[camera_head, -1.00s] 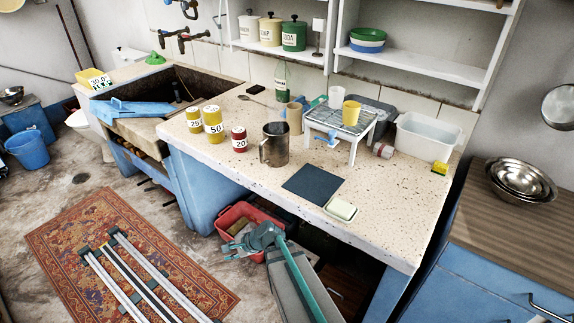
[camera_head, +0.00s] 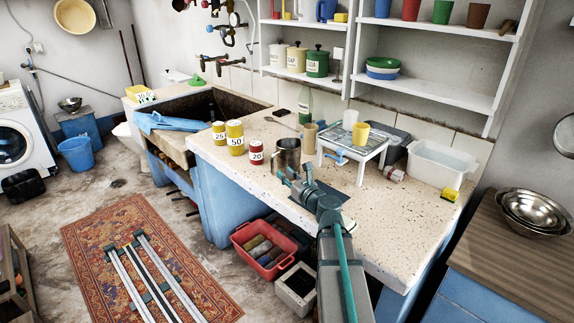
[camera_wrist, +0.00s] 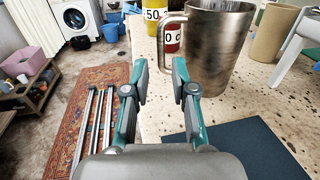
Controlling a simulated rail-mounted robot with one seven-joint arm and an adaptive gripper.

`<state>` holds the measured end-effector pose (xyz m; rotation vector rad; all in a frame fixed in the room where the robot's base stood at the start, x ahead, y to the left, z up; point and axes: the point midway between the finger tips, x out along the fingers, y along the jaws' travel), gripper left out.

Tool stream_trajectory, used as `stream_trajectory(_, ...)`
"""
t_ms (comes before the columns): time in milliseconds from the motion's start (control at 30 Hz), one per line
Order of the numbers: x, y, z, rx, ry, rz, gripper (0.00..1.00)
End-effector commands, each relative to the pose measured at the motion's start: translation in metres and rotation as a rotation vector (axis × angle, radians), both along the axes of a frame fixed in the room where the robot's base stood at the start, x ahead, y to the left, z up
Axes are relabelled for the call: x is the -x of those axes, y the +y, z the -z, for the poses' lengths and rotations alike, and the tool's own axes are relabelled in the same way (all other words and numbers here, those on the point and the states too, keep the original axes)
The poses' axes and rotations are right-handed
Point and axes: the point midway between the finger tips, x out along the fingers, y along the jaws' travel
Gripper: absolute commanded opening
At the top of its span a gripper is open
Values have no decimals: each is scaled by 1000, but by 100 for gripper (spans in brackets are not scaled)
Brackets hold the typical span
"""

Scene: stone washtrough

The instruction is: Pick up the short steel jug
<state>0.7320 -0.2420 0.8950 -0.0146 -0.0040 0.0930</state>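The short steel jug (camera_head: 288,153) stands upright on the speckled stone counter, left of the small white stand. In the wrist view the jug (camera_wrist: 212,55) is ahead and slightly right, with its handle (camera_wrist: 163,45) on the left side. My gripper (camera_head: 298,177) is at the counter's front side, close to the jug on its near side. In the wrist view my gripper (camera_wrist: 164,84) has its fingers apart with nothing between them. The handle is beyond the gap between the fingertips, and I see no contact.
Yellow tins (camera_head: 235,138) and a red tin (camera_head: 256,153) stand left of the jug. A beige cup (camera_head: 309,136) and the white stand (camera_head: 352,150) are behind and right. A dark mat (camera_wrist: 225,150) lies on the near counter. A white tub (camera_head: 440,165) stands farther right.

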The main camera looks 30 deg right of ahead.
Motion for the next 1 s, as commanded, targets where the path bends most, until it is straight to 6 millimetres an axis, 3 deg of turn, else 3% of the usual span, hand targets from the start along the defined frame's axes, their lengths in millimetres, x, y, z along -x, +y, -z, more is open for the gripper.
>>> stream_trajectory(233, -39, 3, 0, 4, 1, -3, 26)
stream_trajectory(533, -58, 5, 1, 5, 2, -3, 26)
stream_trajectory(800, -94, 6, 2, 5, 3, -3, 26)
stream_trajectory(1000, -99, 8, 3, 6, 2, -2, 26)
